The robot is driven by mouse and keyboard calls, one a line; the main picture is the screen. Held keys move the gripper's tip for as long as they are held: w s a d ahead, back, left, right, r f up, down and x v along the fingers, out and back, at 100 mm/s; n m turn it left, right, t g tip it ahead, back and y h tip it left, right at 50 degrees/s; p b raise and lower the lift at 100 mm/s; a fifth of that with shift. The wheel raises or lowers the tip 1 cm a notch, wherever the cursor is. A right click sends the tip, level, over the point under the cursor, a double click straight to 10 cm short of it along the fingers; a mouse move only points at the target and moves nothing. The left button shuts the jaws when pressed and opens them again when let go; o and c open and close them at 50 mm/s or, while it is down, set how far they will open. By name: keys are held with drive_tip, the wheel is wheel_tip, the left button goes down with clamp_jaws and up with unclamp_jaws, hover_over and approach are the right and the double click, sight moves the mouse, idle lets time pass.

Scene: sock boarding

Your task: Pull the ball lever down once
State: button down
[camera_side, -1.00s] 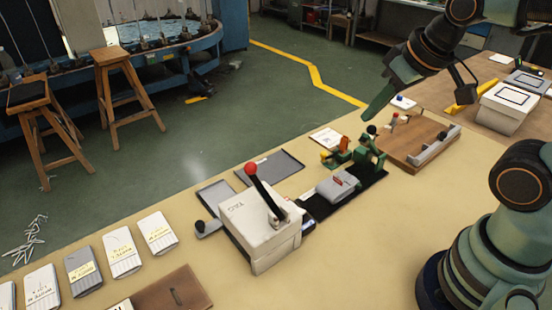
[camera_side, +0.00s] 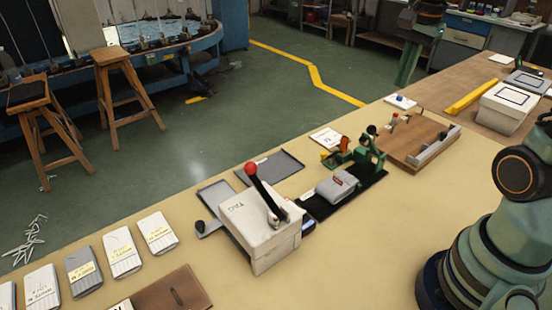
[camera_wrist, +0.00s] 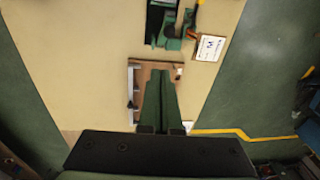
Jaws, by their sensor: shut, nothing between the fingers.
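A red-ball lever (camera_side: 251,169) on a black arm leans up from a white box (camera_side: 262,236) on the near table in the side view. Beyond it, a green press (camera_side: 371,152) with a black ball on top stands on a black mat by a folded grey sock (camera_side: 337,187). The press also shows at the top of the wrist view (camera_wrist: 172,27). My gripper (camera_side: 402,82) points down at the top right of the side view, apart from both levers. Its green fingers (camera_wrist: 161,75) are shut and empty, over the wooden board in the wrist view.
A wooden board (camera_side: 411,146) with a metal bar lies right of the press. White cards, dark trays (camera_side: 271,168) and a row of packed socks (camera_side: 121,251) lie on the table. A white box (camera_side: 503,107) stands at the back right. The front middle of the table is clear.

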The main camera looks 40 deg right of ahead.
drive_tip(key=d+m, duration=0.4)
drive_tip(key=shift+s+f+g, duration=0.1)
drive_tip(key=shift+f+g, duration=0.2)
drive_tip(key=shift+g, duration=0.1)
hover_over(372, 144)
drive_tip(key=d, duration=0.3)
wheel_tip(372, 144, down, 11)
drive_tip(key=shift+a+r, duration=0.15)
drive_tip(key=shift+r, duration=0.05)
drive_tip(key=shift+a+f, duration=0.1)
drive_tip(key=shift+a, duration=0.35)
